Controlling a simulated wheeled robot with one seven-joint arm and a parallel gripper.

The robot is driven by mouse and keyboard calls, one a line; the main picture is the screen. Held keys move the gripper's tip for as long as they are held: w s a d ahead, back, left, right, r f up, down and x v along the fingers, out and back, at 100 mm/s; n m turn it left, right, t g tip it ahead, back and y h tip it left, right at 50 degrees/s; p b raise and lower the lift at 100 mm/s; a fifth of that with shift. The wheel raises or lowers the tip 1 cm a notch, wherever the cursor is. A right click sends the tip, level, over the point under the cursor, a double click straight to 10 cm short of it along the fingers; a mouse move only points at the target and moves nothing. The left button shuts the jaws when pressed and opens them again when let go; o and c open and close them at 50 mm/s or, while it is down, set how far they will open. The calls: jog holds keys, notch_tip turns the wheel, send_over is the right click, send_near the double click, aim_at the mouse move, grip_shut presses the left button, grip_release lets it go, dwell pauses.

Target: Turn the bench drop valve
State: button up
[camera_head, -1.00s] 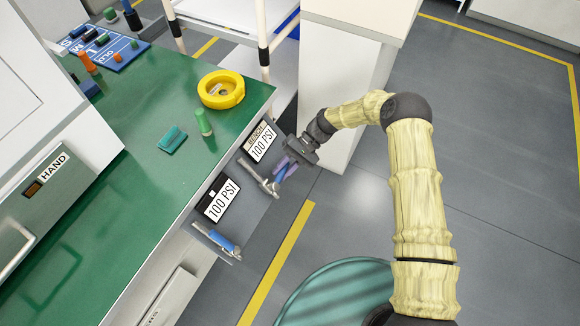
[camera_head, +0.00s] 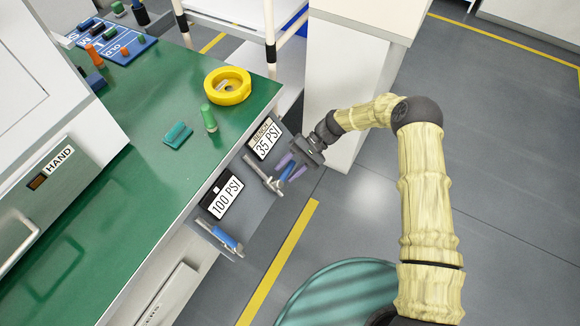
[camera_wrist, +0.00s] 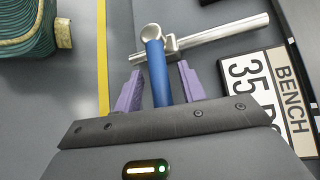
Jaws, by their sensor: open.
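The bench drop valve has a blue lever (camera_wrist: 158,75) on a silver pipe (camera_wrist: 218,36); the lever also shows in the head view (camera_head: 287,172). In the wrist view the lever stands crosswise to the pipe. My gripper (camera_wrist: 160,72) is open, with one purple finger on each side of the lever and gaps visible between them. It also shows in the head view (camera_head: 292,165), off the bench's right edge. The BENCH display (camera_head: 267,139) reads 35 PSI and is partly cut off in the wrist view (camera_wrist: 267,98).
A second display (camera_head: 222,194) reads 100 PSI, above a second valve with a blue lever (camera_head: 225,237) lying along its pipe. The green bench top (camera_head: 150,185) holds a yellow ring (camera_head: 228,86) and a green cylinder (camera_head: 209,118). A white cabinet (camera_head: 345,85) stands behind my gripper.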

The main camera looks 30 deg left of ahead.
jog(key=shift+r, duration=0.1)
jog(key=v, duration=1.7)
jog(key=shift+w, duration=0.15)
jog(key=shift+d, duration=0.1)
